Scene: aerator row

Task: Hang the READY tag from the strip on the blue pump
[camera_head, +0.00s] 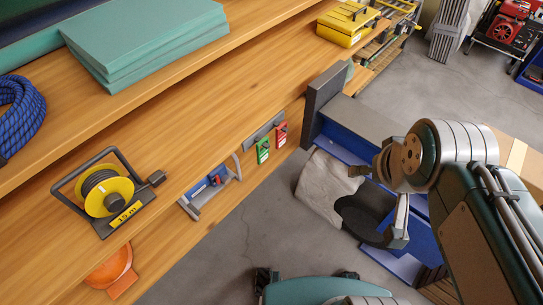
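A green tag (263,150) and a red tag (281,135) hang side by side from a short grey strip (263,131) on the front of the wooden bench. Their lettering is too small to read, so I cannot tell which says READY. A small blue unit with a red part (214,178), possibly the blue pump, sits in a grey frame (191,208) left of the strip. My gripper (364,172) is at the end of my arm, right of and away from the tags. I see it end-on, its fingers are unclear, and no tag shows at it.
A yellow cable reel (108,193) stands on the bench left of the blue unit. An orange helmet-like thing (109,268) is lower left. A dark grey upright panel (321,100), a beige sack (325,185) and a black scoop-like thing (362,212) are near my arm. Grey floor (240,245) is open below.

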